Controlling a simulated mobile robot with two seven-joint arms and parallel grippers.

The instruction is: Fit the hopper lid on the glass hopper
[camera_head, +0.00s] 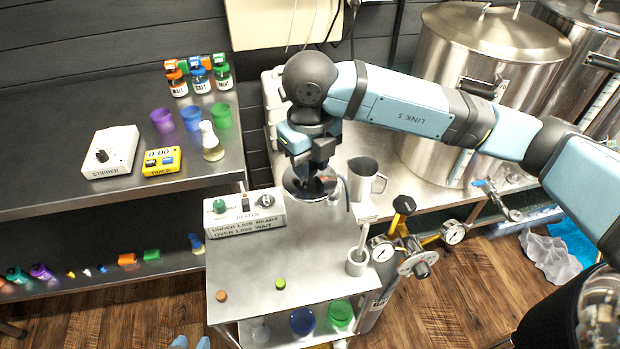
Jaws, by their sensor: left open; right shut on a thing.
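My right gripper (320,177) points down over the steel bench and is shut on a dark piece at a round, shiny disc (296,186), which looks like the hopper lid. The gripper and wrist cover much of the disc. I cannot clearly make out the glass hopper; whether it stands beneath the disc, and whether the two touch, I cannot tell. My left gripper (191,343) shows only as two light-blue fingertips at the bottom edge, apart and empty.
A heater box (245,221) stands left of the disc, a steel jug (365,180) right of it. A stand (357,261) and gas regulator (416,262) are at the front right. Steel vessels (480,90) stand behind. The bench front (262,262) is mostly clear, with two small stoppers.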

